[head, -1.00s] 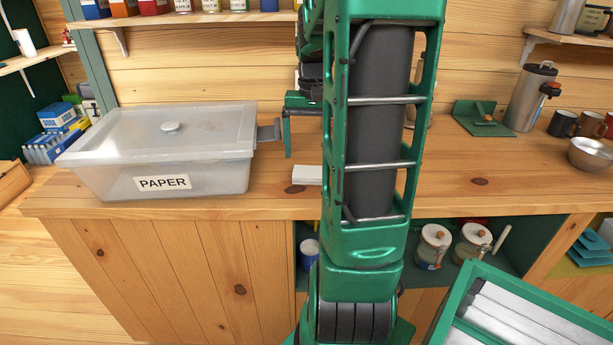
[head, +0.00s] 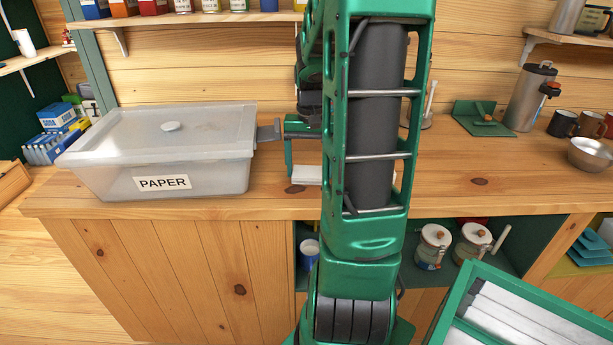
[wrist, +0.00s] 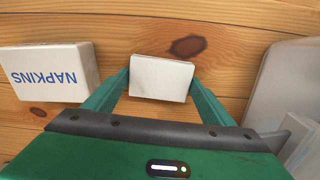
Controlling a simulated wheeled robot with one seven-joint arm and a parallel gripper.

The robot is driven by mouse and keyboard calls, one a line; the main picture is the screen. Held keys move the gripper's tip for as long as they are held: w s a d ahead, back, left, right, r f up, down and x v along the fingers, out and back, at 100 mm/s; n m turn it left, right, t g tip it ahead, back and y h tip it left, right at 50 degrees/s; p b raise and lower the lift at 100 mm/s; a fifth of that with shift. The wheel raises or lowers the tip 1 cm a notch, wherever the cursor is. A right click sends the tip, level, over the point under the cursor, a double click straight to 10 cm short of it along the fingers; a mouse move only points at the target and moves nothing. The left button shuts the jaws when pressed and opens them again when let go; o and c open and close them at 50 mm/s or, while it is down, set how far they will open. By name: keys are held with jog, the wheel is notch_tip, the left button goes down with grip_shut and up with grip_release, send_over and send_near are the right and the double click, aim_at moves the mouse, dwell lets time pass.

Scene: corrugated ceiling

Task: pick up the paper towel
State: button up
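A small white block (head: 307,175), which looks like a folded paper towel stack, lies on the wooden counter right of the clear bin; my arm hides its right part in the head view. In the wrist view the white block (wrist: 161,78) sits between my fingertips. My gripper (wrist: 160,84) is low over the counter, with one finger close along each side of the block. The gap on either side is very thin, and I cannot tell whether the fingers touch it. In the head view one green finger (head: 289,160) shows at the block's left edge.
A white NAPKINS box (wrist: 48,72) lies beside the block in the wrist view. A flask (head: 530,97), mugs and a metal bowl (head: 590,154) stand at right.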

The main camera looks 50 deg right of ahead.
aim_at(310, 172)
jog(key=shift+r, duration=0.1)
jog(key=shift+r, duration=0.5)
jog(key=r, duration=0.3)
jog(key=shift+s+a+r, duration=0.2)
jog(key=s+a+r, duration=0.6)
jog(key=s+a, duration=0.1)
jog(key=a, duration=0.1)
jog(key=shift+s+r, duration=0.2)
jog(key=shift+r, duration=0.05)
jog(key=shift+o, duration=0.4)
jog(key=shift+a, duration=0.15)
